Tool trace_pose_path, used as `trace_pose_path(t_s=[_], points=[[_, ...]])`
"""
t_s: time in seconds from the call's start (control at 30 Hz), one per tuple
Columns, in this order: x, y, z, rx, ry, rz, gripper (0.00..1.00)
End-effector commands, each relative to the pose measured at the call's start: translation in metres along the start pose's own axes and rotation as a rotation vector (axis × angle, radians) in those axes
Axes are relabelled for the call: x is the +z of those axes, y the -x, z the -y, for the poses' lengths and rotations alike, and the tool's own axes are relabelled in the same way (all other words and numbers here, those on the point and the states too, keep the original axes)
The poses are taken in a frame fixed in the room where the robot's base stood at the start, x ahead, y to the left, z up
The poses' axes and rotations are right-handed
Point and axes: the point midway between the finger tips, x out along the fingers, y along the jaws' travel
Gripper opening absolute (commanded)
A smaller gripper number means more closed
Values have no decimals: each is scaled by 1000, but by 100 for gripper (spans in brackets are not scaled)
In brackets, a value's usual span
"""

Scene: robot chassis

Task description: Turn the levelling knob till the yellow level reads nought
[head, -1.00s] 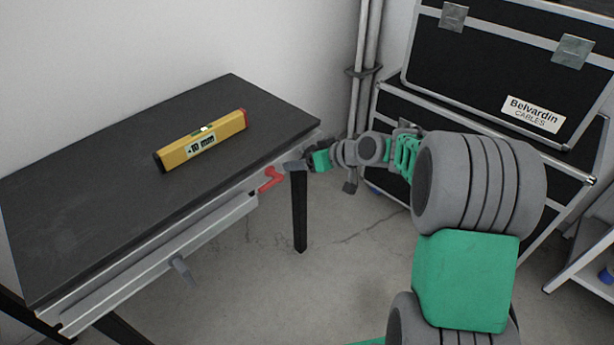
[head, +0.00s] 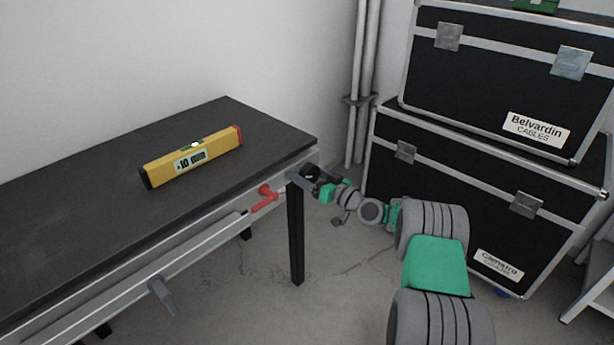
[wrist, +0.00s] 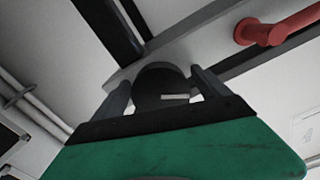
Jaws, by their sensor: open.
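The yellow level (head: 192,157) lies on the dark table top (head: 90,190). Its display seems to read +10; the unit after it is blurred. A dark round knob (wrist: 160,84) with a pale mark sits under the table corner in the wrist view. My gripper (wrist: 164,88) is open, with one finger on each side of the knob; I cannot tell whether either touches it. In the head view my gripper (head: 301,181) is at the table's near right corner, and the knob there is hard to make out.
A red handle (head: 264,198) sticks out of the table's front edge, left of my gripper; it also shows in the wrist view (wrist: 272,32). A grey lever (head: 162,295) hangs lower on the rail. Black cases (head: 450,190) stand behind my arm. Pipes (head: 360,90) run up the wall.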

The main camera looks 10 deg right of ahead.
Motion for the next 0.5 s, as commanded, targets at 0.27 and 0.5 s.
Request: trace_pose_path(t_s=[0.27,0.5], points=[[0,0,0,0,0,1,79],[0,0,0,-1,0,1,59]])
